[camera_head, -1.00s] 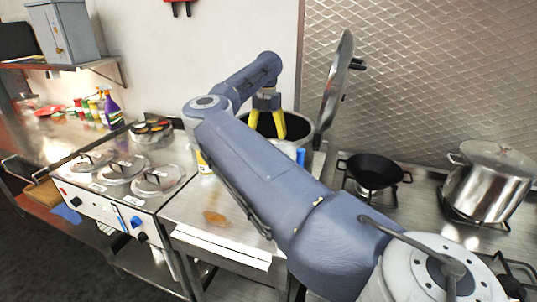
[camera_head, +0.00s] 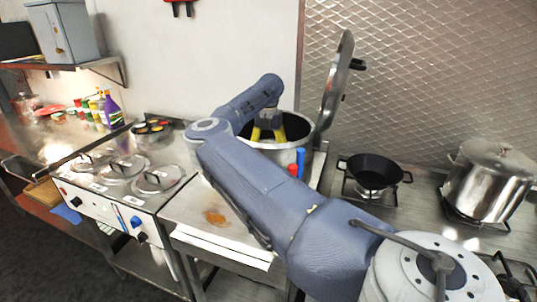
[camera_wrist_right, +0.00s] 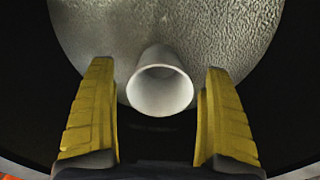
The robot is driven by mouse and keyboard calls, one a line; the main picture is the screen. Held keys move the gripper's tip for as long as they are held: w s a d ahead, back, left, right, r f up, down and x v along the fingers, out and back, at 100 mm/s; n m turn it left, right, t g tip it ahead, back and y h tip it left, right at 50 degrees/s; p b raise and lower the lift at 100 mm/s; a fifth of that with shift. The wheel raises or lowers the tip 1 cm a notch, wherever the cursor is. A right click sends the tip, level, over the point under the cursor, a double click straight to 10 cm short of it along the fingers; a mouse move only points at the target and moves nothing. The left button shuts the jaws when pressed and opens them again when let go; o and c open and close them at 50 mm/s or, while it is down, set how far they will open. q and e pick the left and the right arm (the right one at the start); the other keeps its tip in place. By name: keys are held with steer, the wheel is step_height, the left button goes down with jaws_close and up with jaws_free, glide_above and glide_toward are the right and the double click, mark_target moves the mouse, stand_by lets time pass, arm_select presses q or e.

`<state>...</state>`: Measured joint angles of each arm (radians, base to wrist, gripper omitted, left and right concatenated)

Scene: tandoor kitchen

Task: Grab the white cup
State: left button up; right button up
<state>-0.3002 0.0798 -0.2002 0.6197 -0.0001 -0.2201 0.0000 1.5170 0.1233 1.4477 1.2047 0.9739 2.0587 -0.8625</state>
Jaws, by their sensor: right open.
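The white cup (camera_wrist_right: 160,84) is in the right wrist view, its round open mouth facing the camera. It is in front of a rough grey rounded surface, with dark space around it. My right gripper (camera_wrist_right: 161,70) is open, with one yellow finger on each side of the cup and a gap to each. In the head view my right gripper (camera_head: 267,132) points down into the mouth of a large steel pot (camera_head: 286,157). The cup is hidden in that view. My left gripper is not in view.
A round metal lid (camera_head: 335,85) stands upright beside the pot's right side. A black pan (camera_head: 374,170) and a lidded steel pot (camera_head: 488,182) sit on the stove at right. Red and blue items stand close to my arm. Lidded wells (camera_head: 120,170) are at left.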

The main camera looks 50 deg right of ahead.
steer(key=c, duration=1.5)
steer(key=shift+o, duration=0.2)
steer(key=shift+r, duration=0.1)
